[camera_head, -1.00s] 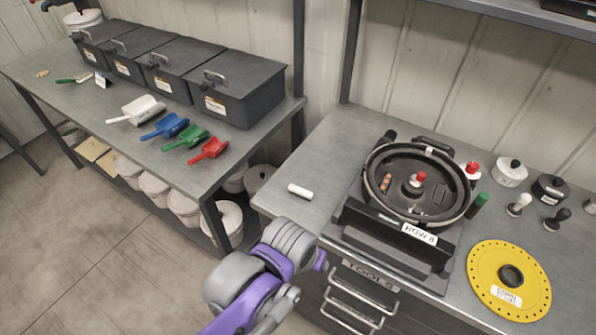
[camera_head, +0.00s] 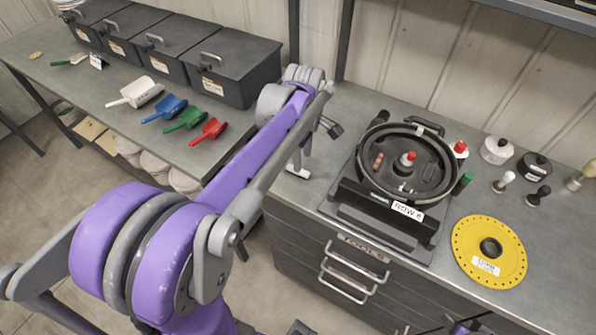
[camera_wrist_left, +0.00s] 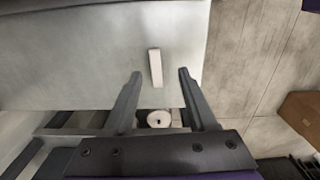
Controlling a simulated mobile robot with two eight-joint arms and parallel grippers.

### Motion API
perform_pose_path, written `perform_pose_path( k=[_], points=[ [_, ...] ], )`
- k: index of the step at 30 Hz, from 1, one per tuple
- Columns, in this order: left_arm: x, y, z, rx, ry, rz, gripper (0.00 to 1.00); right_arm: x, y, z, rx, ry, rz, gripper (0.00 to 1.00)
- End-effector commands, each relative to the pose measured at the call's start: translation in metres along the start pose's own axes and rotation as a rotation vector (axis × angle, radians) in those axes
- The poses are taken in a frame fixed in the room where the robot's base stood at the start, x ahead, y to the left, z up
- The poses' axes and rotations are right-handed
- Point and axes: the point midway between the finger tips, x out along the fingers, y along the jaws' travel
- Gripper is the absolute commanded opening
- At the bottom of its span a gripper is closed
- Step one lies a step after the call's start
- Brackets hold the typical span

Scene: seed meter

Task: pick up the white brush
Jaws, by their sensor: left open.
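The white brush (camera_wrist_left: 155,67) looks like a small plain white bar lying on the grey bench top. In the left wrist view it sits just beyond my left gripper (camera_wrist_left: 156,72), roughly in line with the gap between the fingers, and nothing grips it. In the head view my left gripper (camera_head: 313,150) is open over the left end of the right-hand bench.
A round black seed meter (camera_head: 408,160) stands right of my left gripper, with a yellow disc (camera_head: 489,251) in front. Small stamp-like tools and jars stand farther right. Colored scoops and dark bins (camera_head: 232,66) occupy the left table.

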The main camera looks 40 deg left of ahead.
Motion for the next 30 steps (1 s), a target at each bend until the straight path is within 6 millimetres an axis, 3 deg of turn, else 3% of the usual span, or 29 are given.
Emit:
perform_pose_path(
  k=[8, 15, 24, 30],
  points=[
    [0.025, 0.004, -0.002, 0.002, 0.0, 0.001, 0.57, 0.0, 0.0, 0.0, 0.0, 0.0, 0.0, 0.51],
    [0.058, 0.008, -0.005, 0.003, 0.0, 0.001, 0.57, 0.0, 0.0, 0.0, 0.0, 0.0, 0.0, 0.51],
    [0.064, 0.008, -0.005, 0.003, 0.0, 0.001, 0.57, 0.0, 0.0, 0.0, 0.0, 0.0, 0.0, 0.51],
    [0.064, 0.008, -0.005, 0.003, 0.0, 0.001, 0.23, 0.0, 0.0, 0.0, 0.0, 0.0, 0.0, 0.51]
  ],
)
